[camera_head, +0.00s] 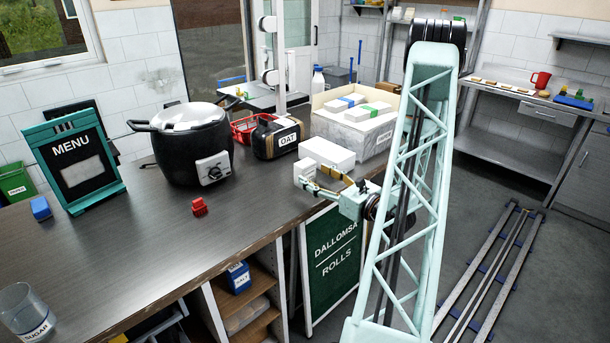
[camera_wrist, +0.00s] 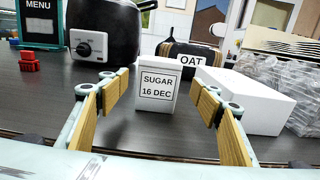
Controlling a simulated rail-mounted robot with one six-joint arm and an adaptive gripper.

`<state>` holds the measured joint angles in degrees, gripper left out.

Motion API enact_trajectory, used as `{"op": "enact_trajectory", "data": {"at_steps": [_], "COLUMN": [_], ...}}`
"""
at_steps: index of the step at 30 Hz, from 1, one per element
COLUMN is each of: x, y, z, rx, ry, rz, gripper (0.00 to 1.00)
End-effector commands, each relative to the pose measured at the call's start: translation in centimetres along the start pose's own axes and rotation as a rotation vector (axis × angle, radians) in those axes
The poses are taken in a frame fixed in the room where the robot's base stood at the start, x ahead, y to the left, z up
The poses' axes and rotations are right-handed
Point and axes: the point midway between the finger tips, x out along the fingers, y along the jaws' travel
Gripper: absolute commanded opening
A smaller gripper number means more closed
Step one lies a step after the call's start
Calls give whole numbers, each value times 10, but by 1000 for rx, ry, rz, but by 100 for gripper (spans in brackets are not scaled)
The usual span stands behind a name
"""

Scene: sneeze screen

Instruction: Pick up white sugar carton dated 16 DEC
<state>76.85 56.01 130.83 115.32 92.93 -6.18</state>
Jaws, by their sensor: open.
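The white carton (camera_wrist: 158,88) printed SUGAR 16 DEC stands upright on the dark counter in the wrist view. In the head view, the small white carton (camera_head: 303,170) beside my gripper appears to be the same one. My gripper (camera_wrist: 160,82) is open, with its wood-coloured finger pads apart to the left and right of the carton. The carton shows between the fingertips, slightly beyond them, with gaps on both sides. In the head view my gripper (camera_head: 322,181) is low over the counter's right edge.
A larger white box (camera_wrist: 243,98) lies close right of the carton. Behind are a black OAT container (camera_wrist: 188,58) and a black cooker (camera_wrist: 104,35). A red object (camera_head: 200,207) and MENU board (camera_head: 75,160) stand left. A large box (camera_head: 350,135) stands behind right.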

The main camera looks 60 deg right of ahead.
Motion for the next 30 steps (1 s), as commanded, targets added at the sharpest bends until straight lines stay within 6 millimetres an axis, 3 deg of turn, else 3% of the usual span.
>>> {"op": "enact_trajectory", "data": {"at_steps": [17,30], "x": [6,41], "y": [0,4], "z": [0,0], "rx": [-1,-1], "ry": [0,0], "rz": [0,1], "gripper": [58,58]}}
